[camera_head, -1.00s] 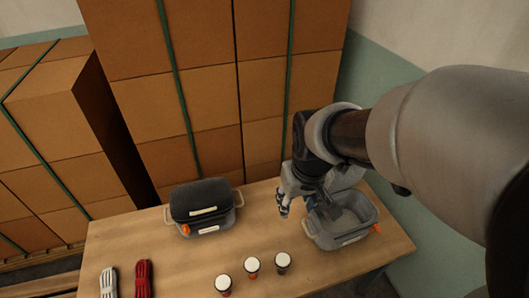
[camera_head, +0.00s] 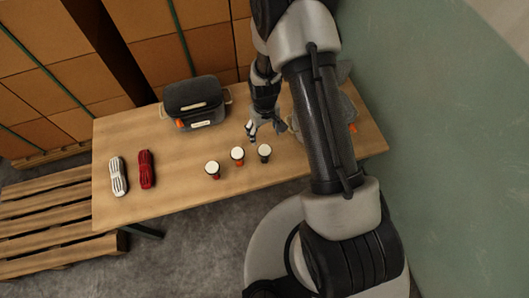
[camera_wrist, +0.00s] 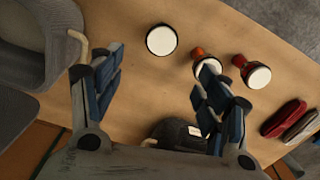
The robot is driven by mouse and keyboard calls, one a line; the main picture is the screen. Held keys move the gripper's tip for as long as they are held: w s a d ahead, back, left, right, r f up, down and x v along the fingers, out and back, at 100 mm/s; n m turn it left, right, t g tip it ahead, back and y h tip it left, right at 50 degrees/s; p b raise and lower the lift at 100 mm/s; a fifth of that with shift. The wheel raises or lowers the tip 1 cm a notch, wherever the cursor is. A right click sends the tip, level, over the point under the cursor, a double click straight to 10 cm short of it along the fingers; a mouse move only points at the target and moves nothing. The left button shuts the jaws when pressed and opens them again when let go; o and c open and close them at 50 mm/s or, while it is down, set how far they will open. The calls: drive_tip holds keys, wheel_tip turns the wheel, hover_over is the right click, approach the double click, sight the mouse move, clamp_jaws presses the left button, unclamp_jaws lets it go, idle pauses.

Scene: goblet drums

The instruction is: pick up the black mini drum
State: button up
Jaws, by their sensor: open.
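The black mini drum (camera_head: 264,150) is the rightmost of three small white-topped drums on the table; its sides look dark. In the wrist view the black mini drum (camera_wrist: 161,40) shows its round white top with a black rim, ahead of and between my fingertips. My gripper (camera_head: 252,130) is open and empty, just behind and left of the drum in the head view. In the wrist view both fingers of my gripper (camera_wrist: 160,62) are spread wide, and neither appears to touch the black drum.
Two red-bodied drums, the middle one (camera_head: 238,155) and the left one (camera_head: 213,170), stand close by; my right finger overlaps one in the wrist view. A lidded grey box (camera_head: 197,95), red bundle (camera_head: 147,170) and white bundle (camera_head: 117,177) lie left. An open grey box (camera_wrist: 30,60) is partly hidden.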

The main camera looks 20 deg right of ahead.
sight(265, 149)
wheel_tip(265, 149, down, 9)
drive_tip(key=shift+f+b, duration=0.1)
drive_tip(key=shift+b, duration=1.05)
drive_tip(key=shift+s+f+b, duration=0.15)
drive_tip(key=shift+f+b, duration=0.35)
drive_tip(key=shift+f, duration=0.85)
drive_tip(key=shift+s+f+b, duration=0.15)
drive_tip(key=shift+f+b, duration=0.35)
drive_tip(key=shift+f, duration=0.85)
drive_tip(key=c, duration=1.2)
drive_tip(key=shift+r, duration=0.15)
